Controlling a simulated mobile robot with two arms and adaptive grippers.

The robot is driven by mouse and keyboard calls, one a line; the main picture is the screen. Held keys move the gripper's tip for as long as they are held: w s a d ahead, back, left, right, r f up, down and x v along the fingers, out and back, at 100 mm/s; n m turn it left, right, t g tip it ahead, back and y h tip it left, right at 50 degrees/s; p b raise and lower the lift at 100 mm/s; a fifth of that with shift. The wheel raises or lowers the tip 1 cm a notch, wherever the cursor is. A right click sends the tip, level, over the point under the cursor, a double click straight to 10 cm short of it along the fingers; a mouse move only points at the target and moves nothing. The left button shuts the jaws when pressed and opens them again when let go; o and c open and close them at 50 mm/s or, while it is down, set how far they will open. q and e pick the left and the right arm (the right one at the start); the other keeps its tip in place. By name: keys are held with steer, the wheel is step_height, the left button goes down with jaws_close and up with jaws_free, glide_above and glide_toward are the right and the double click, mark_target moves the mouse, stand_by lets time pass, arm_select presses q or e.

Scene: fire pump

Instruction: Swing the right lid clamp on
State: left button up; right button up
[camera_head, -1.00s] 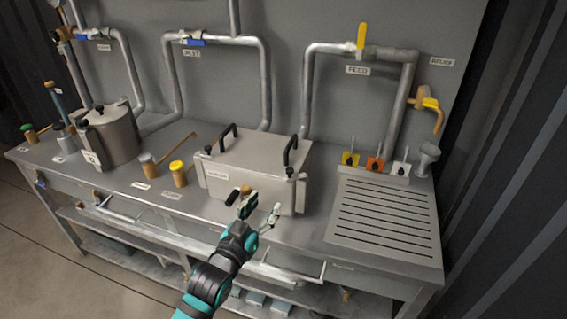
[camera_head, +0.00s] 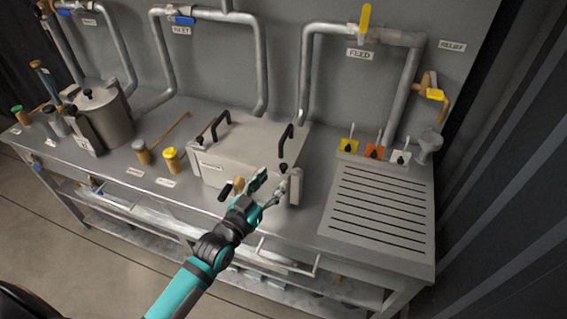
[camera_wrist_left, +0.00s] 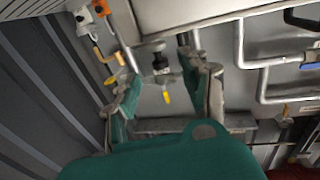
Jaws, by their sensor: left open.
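The grey metal box (camera_head: 240,148) stands mid-bench with its lid on and two black handles on top. The right lid clamp (camera_head: 283,168), with a black knob, is at the box's front right corner. It also shows in the left wrist view as a black knob on a metal piece (camera_wrist_left: 160,63). My left gripper (camera_head: 275,186) is open in front of that corner, just below the knob. In the left wrist view the clamp appears between the two fingers (camera_wrist_left: 163,76); I cannot tell whether they touch it. The left clamp (camera_head: 200,140) is at the other end. My right gripper is not in view.
A slotted drain board (camera_head: 375,210) lies right of the box, with yellow, orange and white toggles (camera_head: 374,151) behind it. A yellow-capped post (camera_head: 172,160) and a round pot (camera_head: 103,115) stand to the left. Pipes (camera_head: 304,75) rise behind.

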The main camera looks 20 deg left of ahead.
mark_target(281, 170)
arm_select(q)
steer(key=x, duration=0.3)
steer(key=shift+w+d+r, duration=0.1)
steer(key=shift+w+r, duration=0.1)
steer(key=shift+w, duration=0.05)
steer(key=shift+p+x, duration=0.35)
steer(key=shift+x, duration=0.7)
steer(key=shift+w+d+f, duration=0.1)
steer(key=shift+w+f, duration=0.05)
steer(key=shift+w, duration=0.2)
jaws_close()
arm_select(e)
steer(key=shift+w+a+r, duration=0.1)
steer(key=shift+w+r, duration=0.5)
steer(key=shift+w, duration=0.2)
